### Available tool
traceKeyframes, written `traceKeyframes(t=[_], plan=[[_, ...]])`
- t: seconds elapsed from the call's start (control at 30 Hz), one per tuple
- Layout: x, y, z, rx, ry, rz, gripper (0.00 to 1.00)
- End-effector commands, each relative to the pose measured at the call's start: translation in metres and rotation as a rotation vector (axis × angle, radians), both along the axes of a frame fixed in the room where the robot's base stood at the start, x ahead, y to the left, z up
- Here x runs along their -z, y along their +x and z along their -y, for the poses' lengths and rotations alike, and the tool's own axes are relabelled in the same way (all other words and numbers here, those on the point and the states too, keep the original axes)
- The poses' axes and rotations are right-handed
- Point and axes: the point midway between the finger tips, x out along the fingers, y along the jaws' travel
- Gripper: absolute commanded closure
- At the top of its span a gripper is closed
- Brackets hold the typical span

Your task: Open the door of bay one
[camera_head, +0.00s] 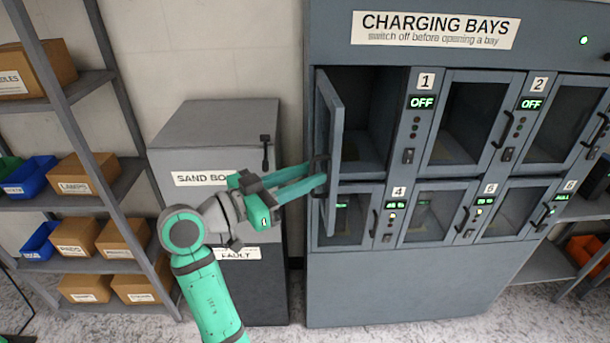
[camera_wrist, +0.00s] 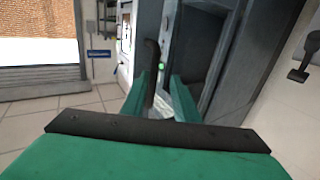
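The door of bay one (camera_head: 334,120) stands swung wide open on its left hinge, its free edge towards me. The bay behind it (camera_head: 365,115) looks empty. The panel to its right reads "1" and OFF (camera_head: 422,102), with a switch (camera_head: 408,156) below. My gripper (camera_head: 318,172) is at the dark handle on the door's free edge. In the wrist view, the handle (camera_wrist: 152,65) lies between the two green fingers, close to the left one. A gap shows towards the right finger, so the fingers look open around it. Whether they touch the handle is unclear.
Other bay doors (camera_head: 474,118) of the charging cabinet are shut. A grey sand box cabinet (camera_head: 217,138) stands left of it, behind my arm. A shelf with cardboard boxes (camera_head: 85,175) and blue bins stands at the far left. Another shelf with an orange bin (camera_head: 586,250) is at the right.

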Motion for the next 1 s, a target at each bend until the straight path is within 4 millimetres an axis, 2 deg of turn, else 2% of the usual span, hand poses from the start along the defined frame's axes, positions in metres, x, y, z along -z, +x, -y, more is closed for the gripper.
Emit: traceKeyframes(t=[0.23,0.7,1.0], plan=[[-0.001,-0.005,-0.008,-0.001,-0.001,0.002,0.73],[-0.001,-0.046,-0.077,-0.003,-0.001,0.001,0.73],[0.000,-0.056,-0.093,-0.001,-0.001,0.001,0.73]])
